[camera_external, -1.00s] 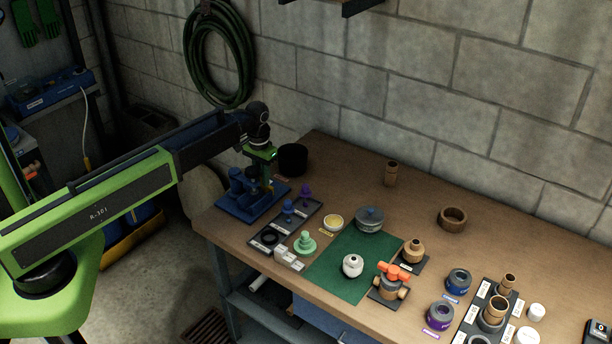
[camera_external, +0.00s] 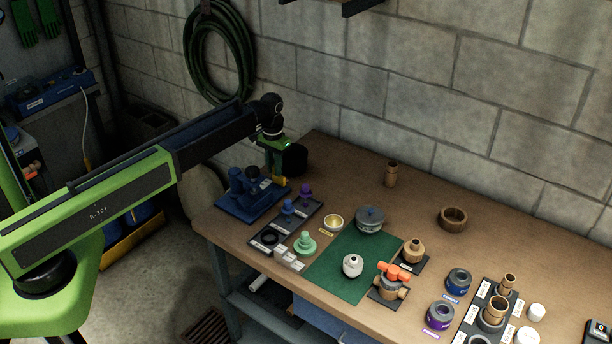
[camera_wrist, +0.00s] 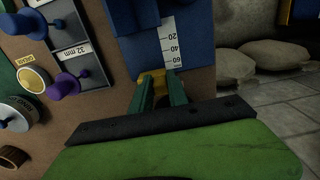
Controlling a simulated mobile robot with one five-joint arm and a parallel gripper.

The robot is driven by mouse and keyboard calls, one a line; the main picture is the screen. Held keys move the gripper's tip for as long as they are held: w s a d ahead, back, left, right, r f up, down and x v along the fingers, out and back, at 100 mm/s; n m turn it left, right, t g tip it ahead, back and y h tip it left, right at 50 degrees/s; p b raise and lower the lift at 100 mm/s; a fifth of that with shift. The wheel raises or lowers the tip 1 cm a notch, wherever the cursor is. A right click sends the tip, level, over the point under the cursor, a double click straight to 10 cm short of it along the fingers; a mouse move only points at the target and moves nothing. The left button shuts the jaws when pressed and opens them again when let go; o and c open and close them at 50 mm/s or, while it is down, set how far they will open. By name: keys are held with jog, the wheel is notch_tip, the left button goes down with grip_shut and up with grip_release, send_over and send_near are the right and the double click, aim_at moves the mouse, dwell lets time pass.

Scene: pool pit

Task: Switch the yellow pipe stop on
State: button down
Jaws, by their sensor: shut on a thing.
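The yellow pipe stop (camera_wrist: 152,75) shows between my green fingertips in the wrist view, at the end of the blue pipe rig beside a white scale strip marked 20, 40, 60. My gripper (camera_wrist: 158,87) is shut on it, and the fingers hide part of it. In the external view, my gripper (camera_external: 277,173) is at the right end of the blue rig (camera_external: 245,205), and a small yellow patch of the stop (camera_external: 279,181) shows under it. I cannot tell the stop's exact setting.
Trays with blue and purple knobs (camera_external: 305,189) are in front and to the right. The table middle towards the wall is open.

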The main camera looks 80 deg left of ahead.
jog(key=shift+w+a, duration=0.15)
jog(key=shift+w, duration=0.05)
jog(key=c, duration=1.3)
grip_release()
notch_tip(320, 180, up, 17)
jog(key=p, duration=1.7)
jog(key=shift+r, duration=0.2)
